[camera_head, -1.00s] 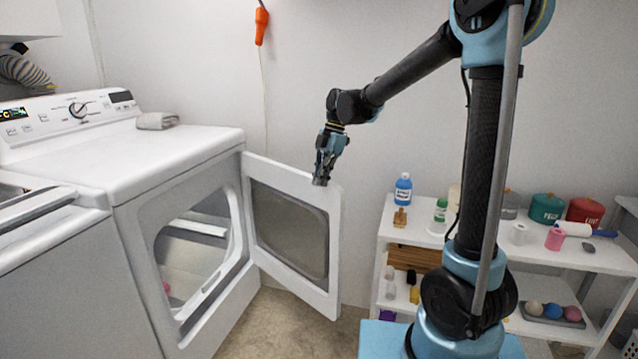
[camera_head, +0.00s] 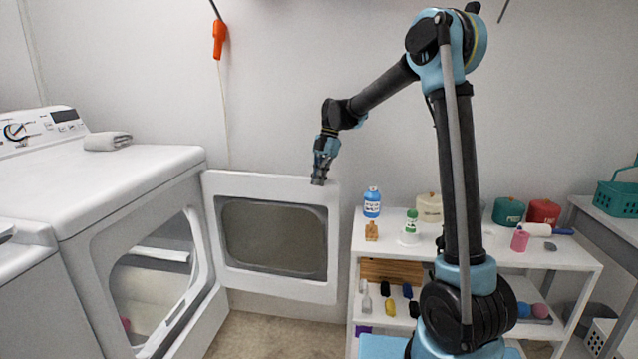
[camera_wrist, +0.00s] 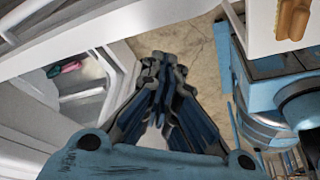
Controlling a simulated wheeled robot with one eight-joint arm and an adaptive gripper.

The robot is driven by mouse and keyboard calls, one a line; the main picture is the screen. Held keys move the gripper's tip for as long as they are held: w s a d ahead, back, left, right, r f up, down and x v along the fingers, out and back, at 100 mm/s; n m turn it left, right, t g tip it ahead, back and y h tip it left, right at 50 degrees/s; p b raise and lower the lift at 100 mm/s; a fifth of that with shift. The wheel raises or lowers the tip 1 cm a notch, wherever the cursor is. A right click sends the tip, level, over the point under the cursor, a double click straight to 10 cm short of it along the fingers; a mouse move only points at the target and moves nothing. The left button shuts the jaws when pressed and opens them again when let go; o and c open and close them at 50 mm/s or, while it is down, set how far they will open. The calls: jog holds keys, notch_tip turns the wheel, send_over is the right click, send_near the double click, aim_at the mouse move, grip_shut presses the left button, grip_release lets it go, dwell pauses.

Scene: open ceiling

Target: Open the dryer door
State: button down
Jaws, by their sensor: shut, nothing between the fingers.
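The white dryer (camera_head: 110,195) stands at the left in the head view, with its front opening uncovered and the drum inside showing. Its door (camera_head: 325,255) with a grey inner panel is swung wide open on its hinge side, facing me. My gripper (camera_head: 318,183) is shut and empty at the top edge of the door, near its free corner. Whether it touches the door I cannot tell. In the wrist view my gripper (camera_wrist: 162,62) points down, with the floor beyond its fingertips and a pink item (camera_wrist: 68,68) at the left.
A white shelf unit (camera_head: 560,258) with bottles, canisters and small items stands right of the door, close to its free edge. A folded towel (camera_head: 108,141) lies on the dryer. A green basket (camera_head: 617,197) sits on a grey table at the far right.

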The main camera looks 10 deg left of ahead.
dwell(0.4)
jog(key=w+a+v, duration=0.1)
jog(key=a+v, duration=0.1)
jog(key=v, duration=0.7)
jog(key=s+d+f+m+t, duration=0.1)
jog(key=s+d+m+t, duration=0.1)
jog(key=s+d+m, duration=0.8)
jog(key=s+d+f+m+t, duration=0.1)
jog(key=s+d+m, duration=0.4)
jog(key=d, duration=1)
jog(key=s+d+f+m+t+h, duration=0.1)
jog(key=s+d+f+m, duration=0.5)
jog(key=s, duration=0.4)
jog(key=s+d+f+m+t+h, duration=0.1)
jog(key=s+d+f+m, duration=0.6)
jog(key=s+f, duration=0.3)
jog(key=shift+s+d+f+m, duration=0.15)
jog(key=shift+s+f+m, duration=0.2)
jog(key=shift+f, duration=0.45)
jog(key=shift+w, duration=0.1)
jog(key=shift+w+f, duration=0.2)
jog(key=shift+w, duration=0.25)
